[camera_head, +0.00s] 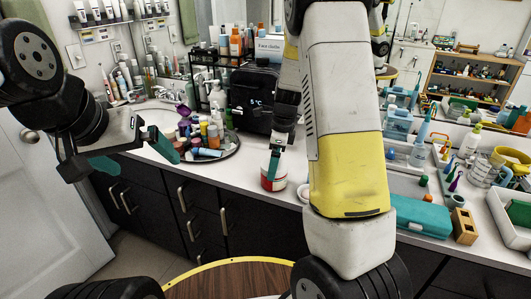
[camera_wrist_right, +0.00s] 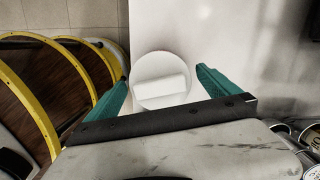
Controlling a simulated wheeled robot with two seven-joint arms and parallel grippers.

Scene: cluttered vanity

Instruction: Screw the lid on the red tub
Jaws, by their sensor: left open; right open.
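The red tub (camera_head: 272,182), with a white band, stands upright near the counter's front edge in the head view. A round white lid (camera_wrist_right: 143,66) with a raised bar across it shows from above in the right wrist view. The lid hides what is beneath it there; whether it is seated on the tub I cannot tell. My right gripper (camera_wrist_right: 160,84) is open, its teal fingers on either side of the lid with gaps. In the head view, one finger hangs just above the tub.
A round tray (camera_head: 228,153) of bottles and a sink (camera_head: 152,117) lie left of the tub. A black case (camera_head: 251,98) stands behind it. A small white dish (camera_head: 304,193) is close on its right. A teal box (camera_head: 420,216) and wooden block (camera_head: 465,226) lie further right.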

